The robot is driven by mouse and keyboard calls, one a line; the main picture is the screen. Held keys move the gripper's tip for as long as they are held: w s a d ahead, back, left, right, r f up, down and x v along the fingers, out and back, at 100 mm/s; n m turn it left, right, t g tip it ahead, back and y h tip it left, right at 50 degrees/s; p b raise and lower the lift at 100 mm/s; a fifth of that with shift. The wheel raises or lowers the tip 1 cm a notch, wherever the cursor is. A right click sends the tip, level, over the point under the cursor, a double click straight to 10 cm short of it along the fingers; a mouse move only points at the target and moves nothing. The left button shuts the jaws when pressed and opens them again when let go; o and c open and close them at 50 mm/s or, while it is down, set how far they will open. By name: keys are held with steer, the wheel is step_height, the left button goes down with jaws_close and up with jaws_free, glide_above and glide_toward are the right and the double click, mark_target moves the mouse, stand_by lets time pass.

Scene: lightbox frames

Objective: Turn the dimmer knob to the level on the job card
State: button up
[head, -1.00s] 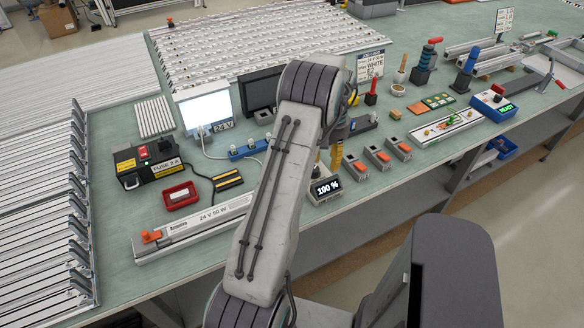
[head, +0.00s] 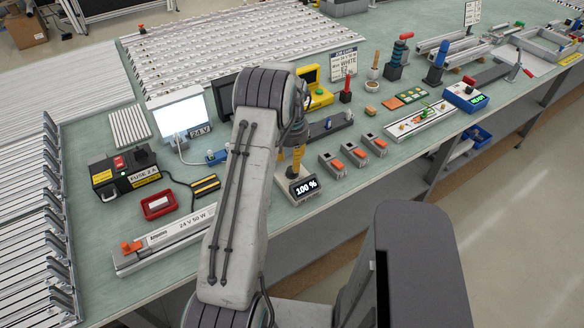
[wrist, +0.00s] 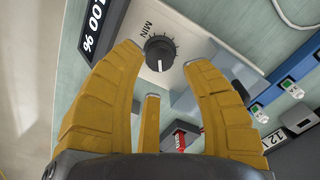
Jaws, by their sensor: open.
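The dimmer knob (wrist: 158,50) is black and round with a white pointer line, on a grey box with scale ticks and the word MIN. The pointer faces the bottom of the wrist view. The box's display (wrist: 96,27) reads 100 %, as it also does in the head view (head: 306,187). My gripper (wrist: 164,58) has yellow fingers spread open on either side of the knob, with visible gaps. In the head view my gripper (head: 290,166) is above the dimmer box (head: 297,192). The job card (head: 343,64) stands behind; WHITE is legible, the level is not.
A lit white panel (head: 180,113) stands left of my arm. Several small grey blocks with orange tops (head: 352,152) sit right of the dimmer. A long 24 V 50 W unit (head: 170,237) lies along the front edge at left.

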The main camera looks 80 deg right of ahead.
mark_target(292, 172)
steer(key=shift+f+p, duration=0.45)
steer(key=shift+f, duration=1.75)
jaws_close()
